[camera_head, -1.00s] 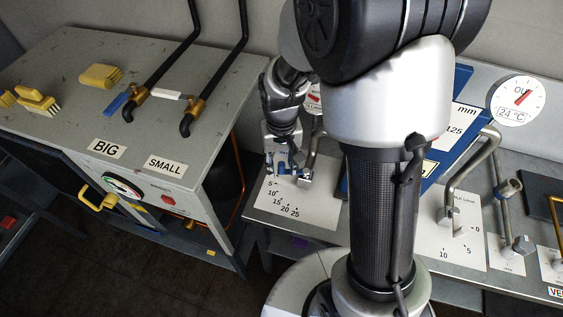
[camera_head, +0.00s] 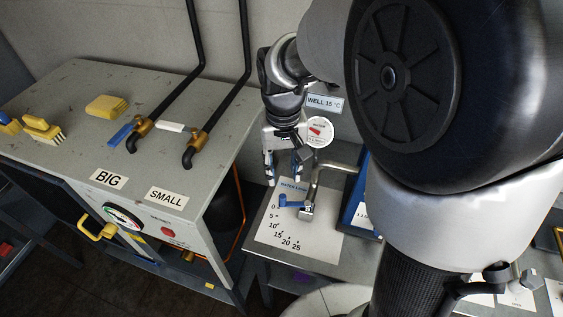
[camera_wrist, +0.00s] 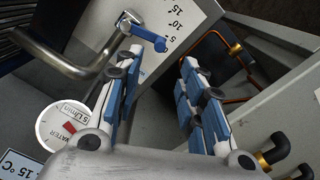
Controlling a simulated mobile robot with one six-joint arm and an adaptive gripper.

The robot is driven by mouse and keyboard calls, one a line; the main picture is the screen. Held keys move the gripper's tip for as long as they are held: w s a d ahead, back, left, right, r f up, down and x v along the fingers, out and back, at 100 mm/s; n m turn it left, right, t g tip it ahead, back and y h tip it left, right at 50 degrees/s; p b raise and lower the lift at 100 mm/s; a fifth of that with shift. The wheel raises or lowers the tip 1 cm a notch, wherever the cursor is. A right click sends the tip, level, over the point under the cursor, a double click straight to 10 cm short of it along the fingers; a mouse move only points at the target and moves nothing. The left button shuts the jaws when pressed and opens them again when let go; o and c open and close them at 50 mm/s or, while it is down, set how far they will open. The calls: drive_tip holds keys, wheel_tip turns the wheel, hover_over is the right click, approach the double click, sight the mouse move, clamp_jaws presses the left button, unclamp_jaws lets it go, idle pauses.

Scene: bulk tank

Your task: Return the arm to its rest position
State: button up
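My gripper (camera_head: 283,178) hangs above and slightly left of the water lever, with its fingers pointing down. In the wrist view its two blue-padded fingers (camera_wrist: 160,95) stand wide apart with nothing between them. The water lever's blue handle (camera_head: 292,204) points left, near the 0 end of its printed scale (camera_head: 290,232). The handle also shows in the wrist view (camera_wrist: 150,38), beyond and apart from the fingers. My upper arm is large and close at the right, hiding much of the bench there.
A bent steel pipe (camera_head: 330,166) and a round water gauge (camera_head: 318,131) are close to the gripper's right. At left stands a grey cabinet (camera_head: 80,130) with yellow brushes (camera_head: 42,130), black pipes and valves. Open space separates cabinet and bench.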

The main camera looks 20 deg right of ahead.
drive_tip(key=shift+r, duration=0.25)
idle(0.3)
drive_tip(key=s+r+t, duration=0.2)
drive_tip(key=s+r, duration=0.2)
drive_tip(key=s, duration=0.4)
drive_tip(key=s+r+n+t, duration=0.1)
drive_tip(key=s+r, duration=0.3)
drive_tip(key=s, duration=0.5)
drive_tip(key=shift+a+r+t, duration=0.15)
drive_tip(key=shift+r+t, duration=0.05)
drive_tip(key=shift+t, duration=0.6)
idle(5.0)
